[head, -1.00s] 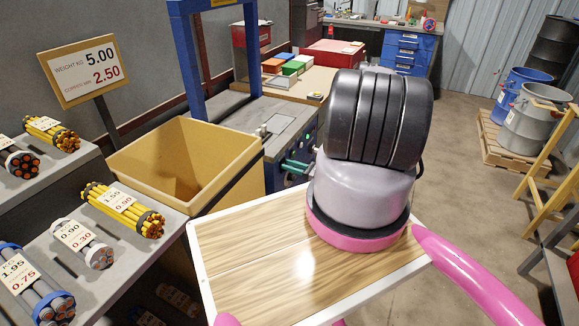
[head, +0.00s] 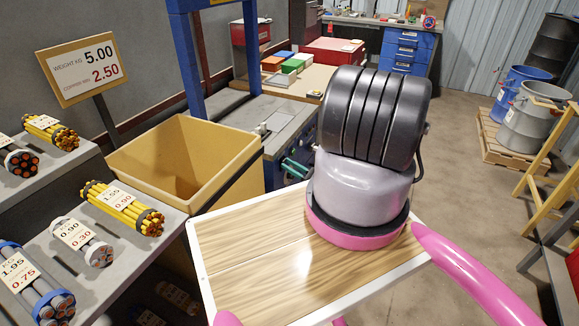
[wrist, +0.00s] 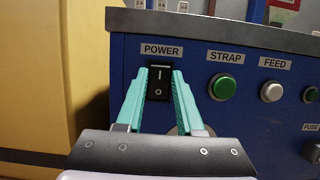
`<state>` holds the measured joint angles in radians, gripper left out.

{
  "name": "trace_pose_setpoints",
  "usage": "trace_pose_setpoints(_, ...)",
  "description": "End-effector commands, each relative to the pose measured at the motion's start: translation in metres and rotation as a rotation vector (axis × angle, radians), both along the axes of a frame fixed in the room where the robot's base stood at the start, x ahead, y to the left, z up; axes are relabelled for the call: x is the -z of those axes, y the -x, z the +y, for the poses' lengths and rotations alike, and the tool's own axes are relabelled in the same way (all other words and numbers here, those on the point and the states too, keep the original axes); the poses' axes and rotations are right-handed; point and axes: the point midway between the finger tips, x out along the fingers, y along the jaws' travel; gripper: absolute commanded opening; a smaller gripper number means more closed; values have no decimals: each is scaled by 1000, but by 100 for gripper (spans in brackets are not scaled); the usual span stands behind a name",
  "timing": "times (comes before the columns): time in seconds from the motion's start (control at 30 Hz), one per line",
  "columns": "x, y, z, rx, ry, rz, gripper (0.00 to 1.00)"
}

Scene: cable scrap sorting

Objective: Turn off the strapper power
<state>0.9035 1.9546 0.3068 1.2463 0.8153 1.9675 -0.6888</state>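The strapper is a blue machine with a grey top (head: 270,120) and a blue arch, behind the yellow bin in the head view. Its blue front panel (wrist: 235,120) fills much of the wrist view. The black POWER rocker switch (wrist: 159,83), marked I above O, shows between my teal fingers; which side is pressed in is unclear. My gripper (wrist: 163,73) is open, with its fingertips either side of the switch and nothing held. Contact with the panel cannot be told. In the head view my gripper (head: 295,168) shows small beside the strapper, partly hidden by my arm.
A green STRAP button (wrist: 223,87) and a white FEED button (wrist: 271,91) sit right of the switch. The yellow bin (head: 225,165) stands close on the left. A table of cable bundles (head: 165,245) is at front left. Open floor lies to the right.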

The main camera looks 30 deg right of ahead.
Motion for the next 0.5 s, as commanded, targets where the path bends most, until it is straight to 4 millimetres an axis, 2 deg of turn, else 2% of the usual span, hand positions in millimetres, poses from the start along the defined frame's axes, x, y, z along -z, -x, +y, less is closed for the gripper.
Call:
trace_pose_setpoints(0.07,0,0,0,0,0,0,62)
trace_pose_setpoints(0.37,0,1,-1,1,0,1,62)
trace_pose_setpoints(0.5,4,9,-8,4,1,2,62)
